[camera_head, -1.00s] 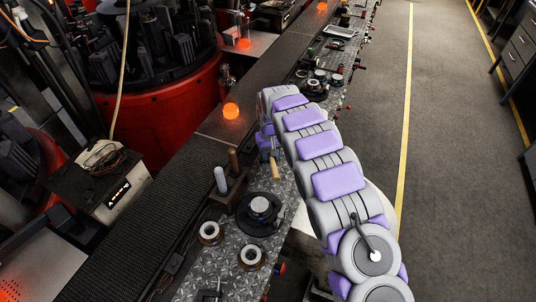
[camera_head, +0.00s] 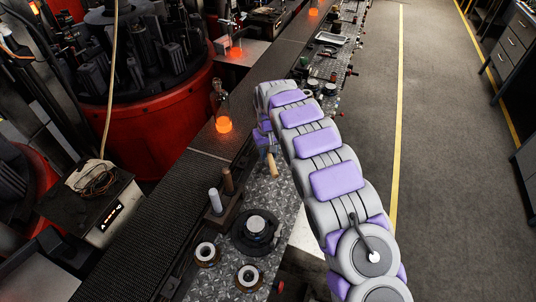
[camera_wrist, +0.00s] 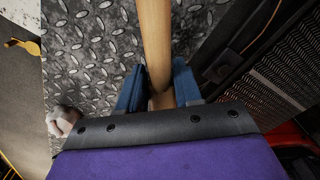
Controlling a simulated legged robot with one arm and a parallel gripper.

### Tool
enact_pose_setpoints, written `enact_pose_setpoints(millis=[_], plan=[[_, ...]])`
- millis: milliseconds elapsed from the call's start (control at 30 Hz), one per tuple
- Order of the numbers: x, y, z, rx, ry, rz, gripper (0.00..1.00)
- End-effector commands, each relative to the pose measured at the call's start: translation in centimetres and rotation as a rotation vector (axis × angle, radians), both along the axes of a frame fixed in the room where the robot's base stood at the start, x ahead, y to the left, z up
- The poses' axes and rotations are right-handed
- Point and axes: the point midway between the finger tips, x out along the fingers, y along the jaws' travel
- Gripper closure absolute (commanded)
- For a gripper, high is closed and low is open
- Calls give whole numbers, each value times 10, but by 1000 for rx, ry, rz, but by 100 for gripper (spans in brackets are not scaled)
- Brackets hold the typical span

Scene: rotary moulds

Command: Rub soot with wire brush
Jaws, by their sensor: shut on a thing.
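My gripper (camera_wrist: 160,95) has its blue fingers shut around a light wooden handle (camera_wrist: 155,35), likely the wire brush's. The handle also shows below my gripper in the head view (camera_head: 272,164), above the diamond-plate bench (camera_head: 225,275). No bristles can be made out. A dark round mould (camera_head: 256,228) sits on the bench below and left of my gripper in the head view, apart from the handle. Two smaller ring-shaped parts (camera_head: 207,252) (camera_head: 248,276) lie nearer. I cannot make out any distinct soot.
Two upright rods (camera_head: 215,201) (camera_head: 228,180) stand on a block left of the mould. A red rotary machine (camera_head: 160,130) is at the left. Open floor (camera_head: 440,170) lies right of the bench.

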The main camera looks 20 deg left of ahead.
Motion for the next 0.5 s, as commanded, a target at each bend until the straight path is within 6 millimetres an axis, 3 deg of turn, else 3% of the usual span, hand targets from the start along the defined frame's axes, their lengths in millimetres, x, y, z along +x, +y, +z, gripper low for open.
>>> enact_pose_setpoints(millis=[300, 500], plan=[[-1, -7, 31, 5, -4, -3, 100], [-1, -7, 33, 5, -4, -3, 100]])
